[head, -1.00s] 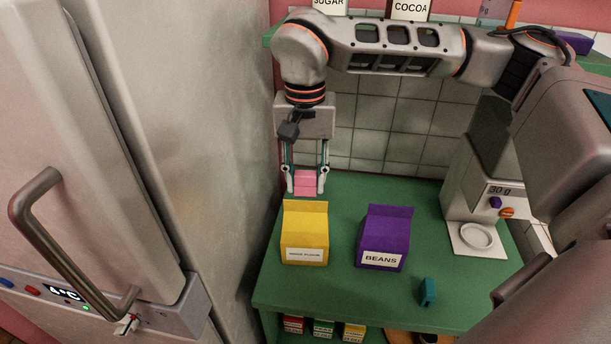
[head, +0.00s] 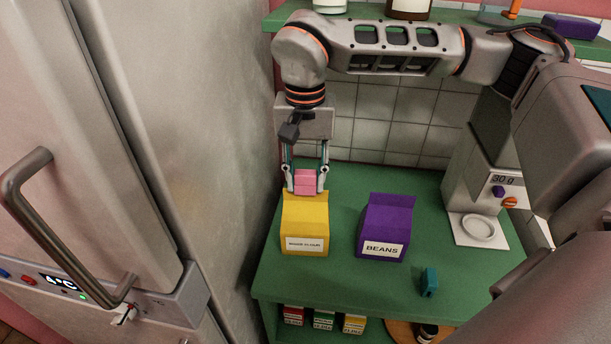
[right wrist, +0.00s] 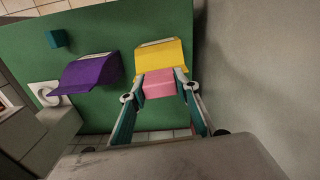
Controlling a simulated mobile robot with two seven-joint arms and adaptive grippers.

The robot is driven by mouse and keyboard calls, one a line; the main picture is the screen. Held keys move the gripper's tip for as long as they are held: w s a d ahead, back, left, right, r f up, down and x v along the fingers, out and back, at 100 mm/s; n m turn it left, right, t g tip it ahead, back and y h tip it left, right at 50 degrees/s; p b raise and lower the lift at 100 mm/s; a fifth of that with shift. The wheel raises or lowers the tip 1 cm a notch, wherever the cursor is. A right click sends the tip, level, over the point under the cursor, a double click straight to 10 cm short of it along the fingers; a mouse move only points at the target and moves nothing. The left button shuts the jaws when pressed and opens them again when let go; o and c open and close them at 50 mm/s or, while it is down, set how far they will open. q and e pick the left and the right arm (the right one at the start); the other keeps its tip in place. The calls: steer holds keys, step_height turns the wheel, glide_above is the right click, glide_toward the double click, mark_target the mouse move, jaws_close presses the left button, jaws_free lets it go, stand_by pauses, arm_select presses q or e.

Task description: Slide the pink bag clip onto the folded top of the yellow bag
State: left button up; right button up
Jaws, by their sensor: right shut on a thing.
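The pink bag clip (head: 305,182) is held between the fingertips of my right gripper (head: 306,188), which is shut on it. The yellow bag (head: 304,225) stands upright on the green counter. In the head view the clip is right at the bag's top edge, and the fingers reach down to that edge. In the right wrist view the pink clip (right wrist: 159,84) meets the top of the yellow bag (right wrist: 162,57) and covers part of it. I cannot tell whether the clip is around the fold or only against it. My left gripper is not in view.
A purple beans bag (head: 386,228) stands to the right on the green counter (head: 340,275). A teal clip (head: 429,282) lies near the front. A scale machine (head: 480,200) stands at the right. A fridge (head: 190,130) closes off the left side, and a tiled wall (head: 385,115) stands behind.

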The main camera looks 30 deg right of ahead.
steer(key=shift+s+f+b, duration=0.15)
steer(key=shift+s+f, duration=0.05)
steer(key=shift+f, duration=0.35)
steer(key=shift+s+f+b, duration=0.15)
steer(key=shift+s+f, duration=0.05)
steer(key=shift+f, duration=0.3)
stand_by(0.4)
steer(key=o, duration=0.9)
steer(key=shift+a, duration=0.15)
steer(key=shift+w+f, duration=0.15)
steer(key=shift+w, duration=0.2)
steer(key=shift+r, duration=0.2)
steer(key=shift+r, duration=0.2)
step_height(320, 180, up, 12)
steer(key=shift+f, duration=0.1)
